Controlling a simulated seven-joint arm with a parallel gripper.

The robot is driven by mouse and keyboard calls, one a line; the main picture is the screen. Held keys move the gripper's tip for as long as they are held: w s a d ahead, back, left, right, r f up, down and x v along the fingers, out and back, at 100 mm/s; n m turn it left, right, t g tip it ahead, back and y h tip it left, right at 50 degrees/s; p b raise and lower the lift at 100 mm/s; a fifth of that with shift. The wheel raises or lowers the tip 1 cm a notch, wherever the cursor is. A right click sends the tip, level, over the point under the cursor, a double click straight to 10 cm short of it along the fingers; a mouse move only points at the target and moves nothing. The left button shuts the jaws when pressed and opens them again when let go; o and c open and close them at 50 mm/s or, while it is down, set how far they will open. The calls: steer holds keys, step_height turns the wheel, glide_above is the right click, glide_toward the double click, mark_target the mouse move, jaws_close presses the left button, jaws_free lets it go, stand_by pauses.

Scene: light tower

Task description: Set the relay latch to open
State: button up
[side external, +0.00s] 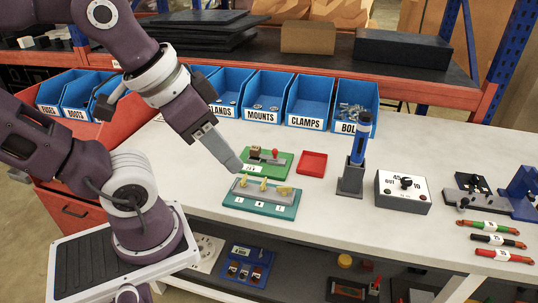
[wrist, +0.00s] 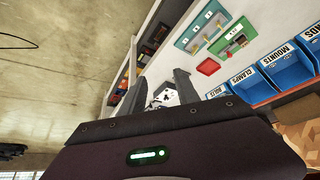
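A green board (side external: 266,161) on the white bench carries a brown block, a grey strip and a red knob (side external: 275,152); it also shows in the wrist view (wrist: 236,47). In front of it a teal panel (side external: 262,209) has a grey plate with several yellow levers (side external: 264,185); it shows too in the wrist view (wrist: 187,42). I cannot read which is the relay latch. My gripper (wrist: 158,73) is open and empty, its fingers apart. In the side view a grey fingertip appears at the left edge of both boards; its height above them is unclear.
A red tray (side external: 313,163) lies right of the green board. Farther right stand a blue-handled tool in a dark holder (side external: 350,182) and a dial box (side external: 403,194). Blue labelled bins (side external: 262,97) line the back. Colored cylinders (side external: 494,239) lie at the right.

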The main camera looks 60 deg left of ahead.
steer(key=w+a+r+n+g+y, duration=0.15)
steer(key=w+a, duration=0.45)
steer(key=w, duration=0.6)
steer(key=n+g+h, duration=0.2)
steer(key=n+g, duration=0.2)
glide_above(275, 149)
steer(key=shift+y, duration=0.25)
step_height(275, 149, down, 20)
steer(key=shift+f, duration=0.2)
step_height(275, 149, down, 6)
steer(key=shift+r, duration=0.15)
steer(key=shift+f, duration=0.5)
jaws_close()
